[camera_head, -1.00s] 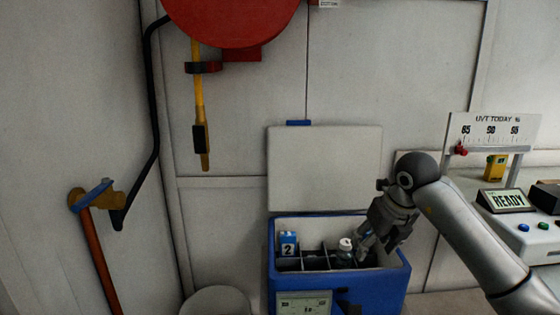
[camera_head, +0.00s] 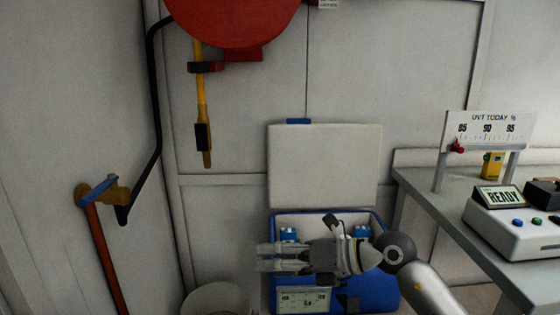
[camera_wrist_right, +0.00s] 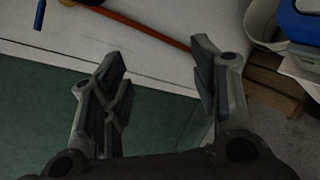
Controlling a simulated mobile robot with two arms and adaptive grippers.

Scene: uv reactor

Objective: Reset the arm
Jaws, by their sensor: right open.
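My right gripper (camera_head: 263,258) is in front of the open blue cooler box (camera_head: 386,292) in the head view. Its fingers point left, spread apart with nothing between them. The right wrist view shows the open fingers (camera_wrist_right: 160,78) over the floor. In the box, one blue-topped item (camera_head: 288,233) shows at the left and another (camera_head: 362,231) at the right. My gripper and wrist hide most of the compartments. My left gripper is not in view.
The box's pale lid (camera_head: 325,165) stands open against the wall. A whitish bin (camera_head: 215,298) stands left of the box. A bench with a READY device (camera_head: 515,228) is at the right. A red pipe (camera_head: 105,260) with a valve runs at the left.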

